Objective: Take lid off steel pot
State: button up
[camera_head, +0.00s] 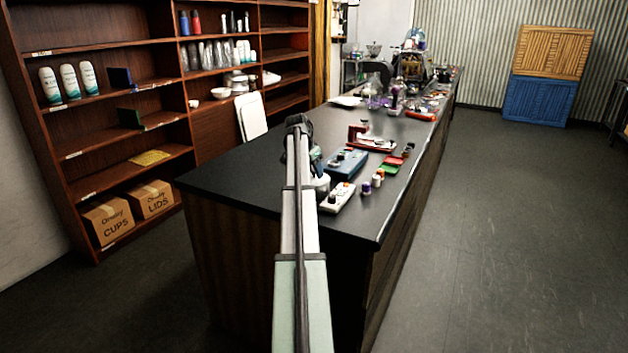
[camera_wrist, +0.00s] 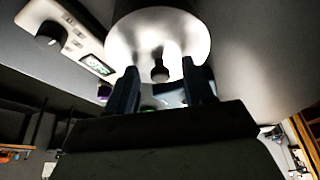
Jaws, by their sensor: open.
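The steel pot (camera_wrist: 150,6) fills the top middle of the wrist view. Its pale round lid (camera_wrist: 135,35) faces the camera and has a small dark knob (camera_wrist: 159,73) in its centre. My gripper (camera_wrist: 160,68) is open, with one dark finger on each side of the knob. I see gaps between the knob and both fingers, and cannot tell how deep the fingertips reach. In the head view, my arm mostly hides the gripper and pot; a pale rounded part beside the arm may be the pot.
A white device with a dark dial (camera_wrist: 48,34) sits close to the pot. On the black counter (camera_head: 240,180), a blue device (camera_head: 346,163), a white device (camera_head: 337,198) and small jars (camera_head: 372,184) stand right of my arm. Shelves (camera_head: 90,150) stand at left.

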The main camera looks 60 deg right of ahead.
jog(key=shift+c, duration=0.3)
grip_shut()
jog(key=shift+r, duration=0.1)
